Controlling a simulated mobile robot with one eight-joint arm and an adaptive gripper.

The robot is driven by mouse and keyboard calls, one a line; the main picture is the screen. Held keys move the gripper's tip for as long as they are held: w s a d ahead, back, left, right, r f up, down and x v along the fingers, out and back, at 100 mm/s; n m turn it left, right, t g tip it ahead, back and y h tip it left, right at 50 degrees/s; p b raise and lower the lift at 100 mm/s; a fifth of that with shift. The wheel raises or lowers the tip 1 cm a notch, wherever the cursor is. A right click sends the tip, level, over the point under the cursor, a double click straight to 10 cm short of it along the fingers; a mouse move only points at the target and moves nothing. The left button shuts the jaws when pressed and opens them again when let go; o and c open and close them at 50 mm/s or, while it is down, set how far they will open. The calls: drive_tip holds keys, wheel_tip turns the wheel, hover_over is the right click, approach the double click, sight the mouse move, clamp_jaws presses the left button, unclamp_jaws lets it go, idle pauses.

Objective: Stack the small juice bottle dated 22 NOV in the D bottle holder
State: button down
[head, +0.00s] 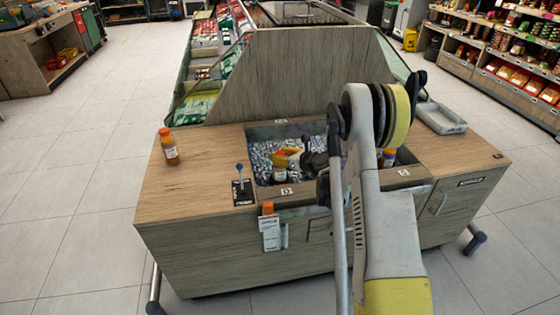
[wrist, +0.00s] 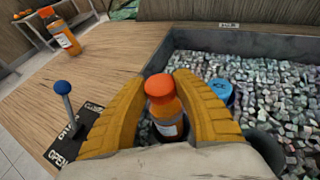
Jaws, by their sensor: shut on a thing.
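My gripper (wrist: 166,78) has its yellow fingers closed around a small juice bottle with an orange cap (wrist: 160,88). In the head view this bottle (head: 280,178) shows below my gripper (head: 288,160), at the left front of the ice bin, just behind the rim marked D (head: 287,191). The bottle looks roughly upright; I cannot tell whether its base touches the holder. Its date is not readable. Another orange-capped bottle (head: 171,147) stands apart on the wooden counter at left, and shows in the wrist view (wrist: 62,32).
The ice bin (wrist: 280,105) has dark raised walls. A blue-knobbed lever (head: 239,172) rises left of the bin. The left counter is mostly clear.

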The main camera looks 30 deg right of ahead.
drive_tip(key=shift+f, duration=0.55)
drive_tip(key=shift+f, duration=0.3)
drive_tip(key=c, duration=1)
unclamp_jaws()
drive_tip(key=shift+c, duration=0.2)
